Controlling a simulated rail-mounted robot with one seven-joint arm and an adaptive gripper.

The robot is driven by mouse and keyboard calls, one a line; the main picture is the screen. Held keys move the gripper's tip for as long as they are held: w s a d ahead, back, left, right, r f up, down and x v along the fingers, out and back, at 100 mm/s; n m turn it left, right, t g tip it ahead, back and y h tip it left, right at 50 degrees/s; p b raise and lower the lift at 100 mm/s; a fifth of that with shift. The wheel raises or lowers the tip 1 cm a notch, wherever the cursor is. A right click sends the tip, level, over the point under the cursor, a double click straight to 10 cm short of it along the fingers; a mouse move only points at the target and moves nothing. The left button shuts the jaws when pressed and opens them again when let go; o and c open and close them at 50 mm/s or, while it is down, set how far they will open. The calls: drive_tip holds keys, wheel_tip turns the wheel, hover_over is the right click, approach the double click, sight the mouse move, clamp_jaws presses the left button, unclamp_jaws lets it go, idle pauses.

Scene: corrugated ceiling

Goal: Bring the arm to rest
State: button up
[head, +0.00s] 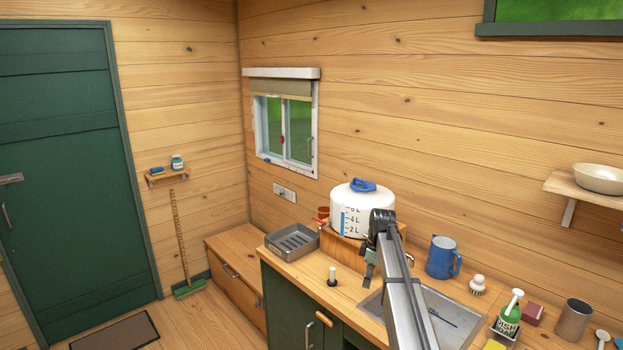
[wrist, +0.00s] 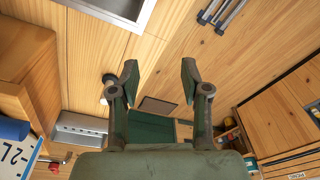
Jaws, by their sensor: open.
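My arm reaches forward over the counter (head: 318,292) from the lower right of the head view. My gripper (head: 368,272) hangs at its far end, in front of the white water tank (head: 346,212) and above the counter near the sink (head: 450,318). In the wrist view the two fingers of my gripper (wrist: 160,76) stand apart with nothing between them. The gripper is open and empty. The arm hides part of the sink and of the tank's right side.
A blue jug (head: 442,258), a brush (head: 477,284) and a metal cup (head: 573,320) stand right of the arm. The floor (head: 205,310) at left is mostly clear.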

drive_tip(key=s+a+f+m, duration=0.1)
drive_tip(key=s+f+m, duration=0.4)
drive_tip(key=s+f, duration=0.5)
drive_tip(key=s+f+m+h, duration=0.1)
drive_tip(key=s+f+m, duration=0.4)
drive_tip(key=s, duration=0.9)
drive_tip(key=s+a+f+m, duration=0.1)
drive_tip(key=s+f+m, duration=0.3)
drive_tip(key=s+f, duration=0.7)
drive_tip(key=s+f+g+b, duration=0.3)
drive_tip(key=s+f+b, duration=0.2)
drive_tip(key=s+f, duration=0.8)
drive_tip(key=s+f+g+b, duration=0.3)
drive_tip(key=s+f+b, duration=0.2)
drive_tip(key=s+f, duration=0.8)
drive_tip(key=s, duration=0.5)
drive_tip(key=shift+s+f+g, duration=0.25)
drive_tip(key=shift+s+g, duration=0.05)
drive_tip(key=shift+g, duration=0.1)
